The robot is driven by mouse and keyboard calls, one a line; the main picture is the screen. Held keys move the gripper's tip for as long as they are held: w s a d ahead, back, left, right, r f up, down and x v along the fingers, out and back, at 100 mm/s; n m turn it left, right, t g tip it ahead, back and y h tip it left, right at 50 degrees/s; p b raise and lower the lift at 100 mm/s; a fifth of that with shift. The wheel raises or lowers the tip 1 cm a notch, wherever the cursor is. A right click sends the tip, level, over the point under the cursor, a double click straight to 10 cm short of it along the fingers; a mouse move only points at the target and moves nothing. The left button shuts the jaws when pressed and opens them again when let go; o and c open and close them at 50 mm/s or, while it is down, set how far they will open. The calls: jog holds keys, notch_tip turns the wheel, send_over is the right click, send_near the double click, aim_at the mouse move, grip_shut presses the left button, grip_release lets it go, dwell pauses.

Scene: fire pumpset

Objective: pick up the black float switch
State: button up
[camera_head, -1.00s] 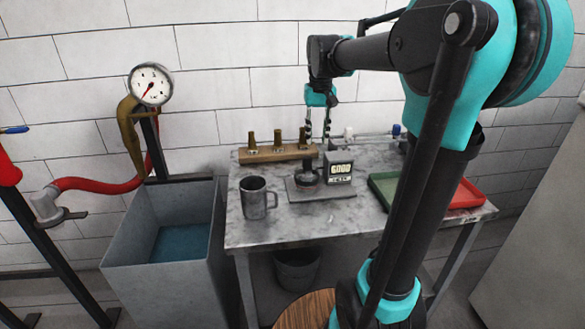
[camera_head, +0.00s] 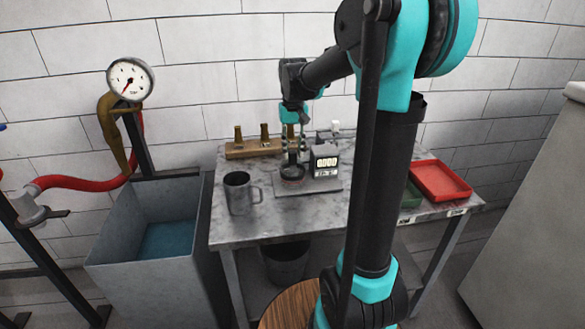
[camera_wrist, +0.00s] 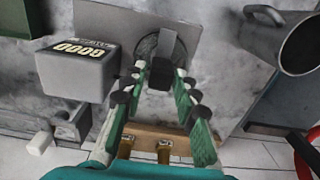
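The black float switch (camera_wrist: 163,57) stands on the round pan of the scale, and its upright dark body shows in the wrist view. In the head view its dark form (camera_head: 292,171) shows low on the pan beneath my fingers. My gripper (camera_wrist: 161,73) is over the pan, pointing down, with its two green-padded fingers apart. The fingertips flank the switch, one on each side. I cannot tell whether either finger touches it. In the head view my gripper (camera_head: 293,154) comes down just above the pan, and its fingers partly cover the switch.
The scale's display box (camera_head: 325,161) stands close beside my fingers. A grey mug (camera_head: 239,193) is to the left. A wooden block with brass fittings (camera_head: 251,149) stands behind. A red tray (camera_head: 440,180) and a partly hidden green tray (camera_head: 411,195) lie right.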

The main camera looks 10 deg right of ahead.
aim_at(293, 162)
jog(key=shift+w+a+f, duration=0.1)
jog(key=shift+w+f, duration=0.05)
jog(key=shift+f, duration=2.55)
grip_shut()
